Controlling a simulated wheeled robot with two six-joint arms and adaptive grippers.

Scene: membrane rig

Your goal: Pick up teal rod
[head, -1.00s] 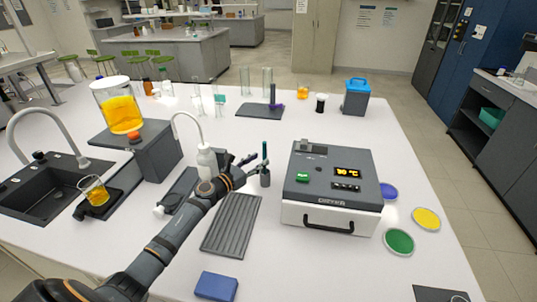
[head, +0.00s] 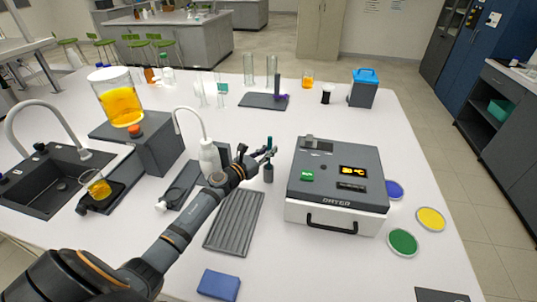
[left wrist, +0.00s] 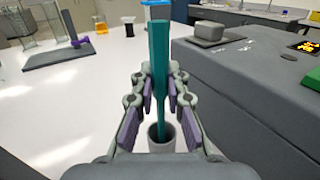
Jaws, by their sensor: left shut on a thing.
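The teal rod (left wrist: 159,70) stands upright in the left wrist view, between the two fingers of my left gripper (left wrist: 160,95). Its lower end goes down into a small dark grey cup (left wrist: 162,138). In the head view the top of the teal rod (head: 269,142) shows just above my left gripper (head: 262,156), and the grey cup (head: 268,174) stands on the table right below it. The left gripper is shut on the rod. My right gripper is not in view.
A grey heater box with a lit display (head: 335,185) stands close to the right. A ribbed grey tray (head: 233,222) lies under my left arm. A wash bottle (head: 209,158) stands left of the gripper. Open table lies behind the cup.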

